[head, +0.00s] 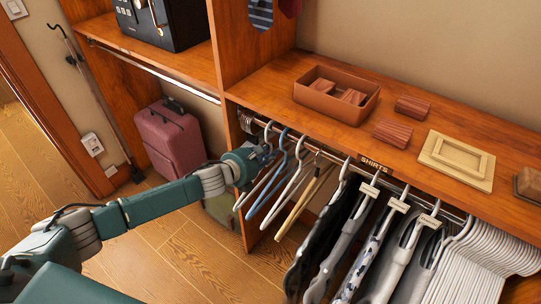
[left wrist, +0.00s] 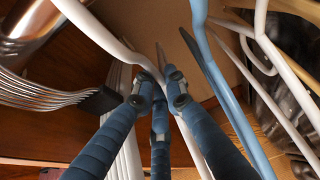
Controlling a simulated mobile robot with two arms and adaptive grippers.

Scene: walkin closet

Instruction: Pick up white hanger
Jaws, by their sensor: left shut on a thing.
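A white hanger (head: 268,130) hangs at the left end of the closet rod. In the left wrist view, the white hanger (left wrist: 95,30) runs from the upper left down between my fingers. My left gripper (head: 264,156) is at this hanger, just under the rod, and also shows in the left wrist view (left wrist: 159,88). Its fingers are closed around the hanger's upper part. The gripper hides some of the hanger in the head view. Another white hanger (head: 290,190) hangs farther right. My right gripper is not in view.
A blue hanger (head: 272,190) hangs close to the right of my gripper. A wooden hanger (head: 303,205), clothes (head: 345,240) and several white hangers (head: 475,260) follow along the rod. The wooden shelf (head: 300,120) lies above. A pink suitcase (head: 170,138) stands to the left.

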